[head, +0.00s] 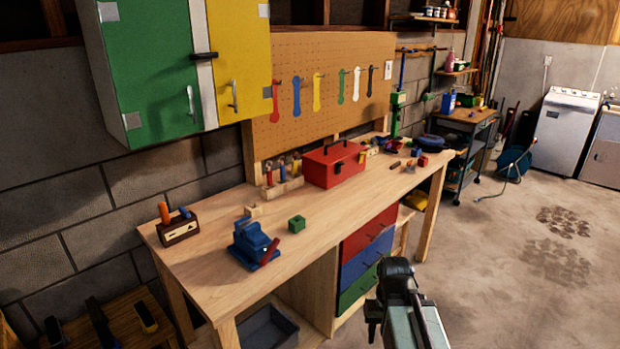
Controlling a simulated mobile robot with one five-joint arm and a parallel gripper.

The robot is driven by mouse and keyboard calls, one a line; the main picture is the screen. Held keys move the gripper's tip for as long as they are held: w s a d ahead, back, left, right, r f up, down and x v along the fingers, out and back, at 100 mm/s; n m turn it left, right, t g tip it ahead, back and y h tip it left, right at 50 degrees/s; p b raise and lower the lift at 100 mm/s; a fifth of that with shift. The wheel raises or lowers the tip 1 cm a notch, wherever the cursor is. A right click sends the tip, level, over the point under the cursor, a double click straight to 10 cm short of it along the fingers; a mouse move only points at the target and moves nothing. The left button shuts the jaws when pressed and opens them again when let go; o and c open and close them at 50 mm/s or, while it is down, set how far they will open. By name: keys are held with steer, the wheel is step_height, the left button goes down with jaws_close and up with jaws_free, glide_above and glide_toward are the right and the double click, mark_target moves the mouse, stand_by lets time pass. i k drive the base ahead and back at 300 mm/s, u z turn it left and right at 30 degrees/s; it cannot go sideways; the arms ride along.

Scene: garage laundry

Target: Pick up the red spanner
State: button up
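The red spanner (275,101) hangs upright at the left end of a row of spanners on the tan pegboard (330,58) above the workbench (215,218). It is just right of the yellow cabinet door. My gripper (388,285) is at the lower right, in front of the workbench and far from the spanner. I cannot tell whether its fingers are open or shut, and I see nothing in them.
A green and yellow wall cabinet (150,65) juts out left of the pegboard. On the bench stand a red toolbox (334,164), a blue vise (252,243) with a red handle and a small green block (296,223).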

mark_target(269, 174)
steer(key=z, duration=1.7)
steer(key=i, duration=3.3)
steer(key=u, duration=5.05)
steer(key=i, duration=1.05)
steer(key=z, duration=0.05)
